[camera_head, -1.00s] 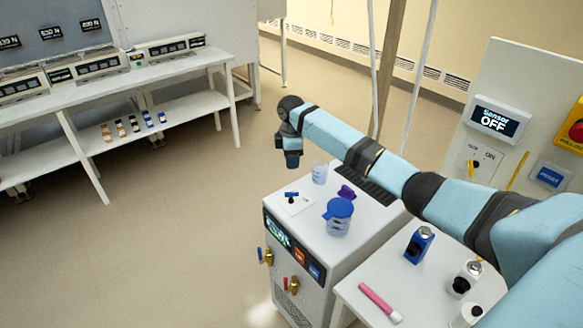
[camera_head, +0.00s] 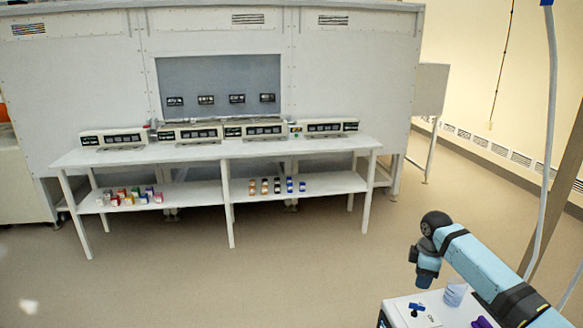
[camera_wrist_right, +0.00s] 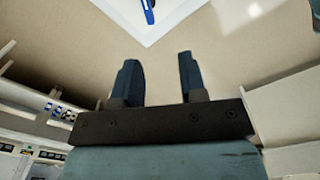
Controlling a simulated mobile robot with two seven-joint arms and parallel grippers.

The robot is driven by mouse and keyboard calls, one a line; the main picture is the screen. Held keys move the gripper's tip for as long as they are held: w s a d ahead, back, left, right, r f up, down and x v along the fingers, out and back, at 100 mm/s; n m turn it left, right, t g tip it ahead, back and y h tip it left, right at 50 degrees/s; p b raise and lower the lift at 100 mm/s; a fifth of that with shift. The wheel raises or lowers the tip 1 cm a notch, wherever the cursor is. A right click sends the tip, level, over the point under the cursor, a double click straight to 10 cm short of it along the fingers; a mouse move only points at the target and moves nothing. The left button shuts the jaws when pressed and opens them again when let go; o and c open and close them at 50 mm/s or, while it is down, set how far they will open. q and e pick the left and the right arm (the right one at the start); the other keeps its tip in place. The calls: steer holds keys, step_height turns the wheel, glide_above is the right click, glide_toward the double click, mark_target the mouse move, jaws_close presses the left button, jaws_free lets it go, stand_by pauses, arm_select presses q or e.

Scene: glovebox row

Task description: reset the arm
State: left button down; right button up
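My right arm (camera_head: 482,268) comes in from the lower right in the head view, light blue with dark joints. Its gripper (camera_head: 426,278) points down beside the white bench unit at the bottom right. In the right wrist view the two dark blue fingers (camera_wrist_right: 160,82) stand apart with nothing between them, so the gripper is open and empty. Past the fingertips lies a white surface with a blue handle (camera_wrist_right: 149,10) on it. My left gripper is in neither view.
The white unit (camera_head: 400,312) carries a blue valve handle (camera_head: 417,307), a clear beaker (camera_head: 455,294) and a purple item (camera_head: 481,322). A long white table (camera_head: 215,152) with instruments and a lower shelf of small bottles stands at the back. Open floor lies between.

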steer(key=s+a+f+m, duration=0.1)
steer(key=s+a+f, duration=0.35)
steer(key=s, duration=0.25)
steer(key=s+a+f+m+t+y, duration=0.1)
steer(key=s+a+f, duration=0.2)
steer(key=s+a, duration=0.35)
steer(key=s+a+f+m, duration=0.1)
steer(key=s+a+f, duration=0.2)
steer(key=s+a, duration=0.35)
steer(key=s+d+r+m+t, duration=0.1)
steer(key=s+r+m, duration=0.3)
steer(key=s, duration=0.7)
steer(key=s+d+r+m+t, duration=0.1)
steer(key=s+r+m+t, duration=0.2)
steer(key=s, duration=0.9)
steer(key=w+a+f+t+y, duration=0.1)
steer(key=w+a+f+t, duration=0.2)
steer(key=f, duration=0.3)
steer(key=w+a+f+t+y+p, duration=0.1)
steer(key=w+a+f+t, duration=0.2)
steer(key=f, duration=0.3)
steer(key=shift+w+a, duration=0.15)
steer(key=shift+a, duration=0.1)
steer(key=shift+d, duration=0.1)
